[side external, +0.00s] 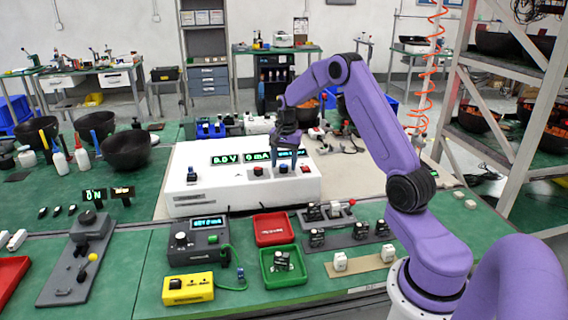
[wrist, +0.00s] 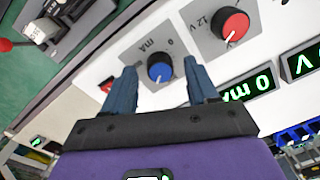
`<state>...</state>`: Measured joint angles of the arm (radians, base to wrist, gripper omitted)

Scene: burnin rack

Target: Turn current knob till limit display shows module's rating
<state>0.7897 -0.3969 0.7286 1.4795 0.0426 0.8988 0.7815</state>
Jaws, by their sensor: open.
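A white power supply box (side external: 190,198) stands on the bench with green displays reading 0.0 V and 0 mA. A third, bluish display beside them is partly hidden by my gripper (side external: 288,150). In the wrist view, the blue knob (wrist: 160,71), labelled 0 mA, sits between the open fingers of my gripper (wrist: 160,66), with gaps on both sides. The red knob (wrist: 235,24), labelled 12 V, is to its right. The 0 mA display (wrist: 252,84) is also visible. I cannot read any module's rating.
A grey device (side external: 195,242) with a lit display stands in front of the box, beside a yellow meter (side external: 188,288). A red tray (side external: 273,229) and a green tray (side external: 268,280) are to their right. Several small modules (side external: 345,238) lie further right.

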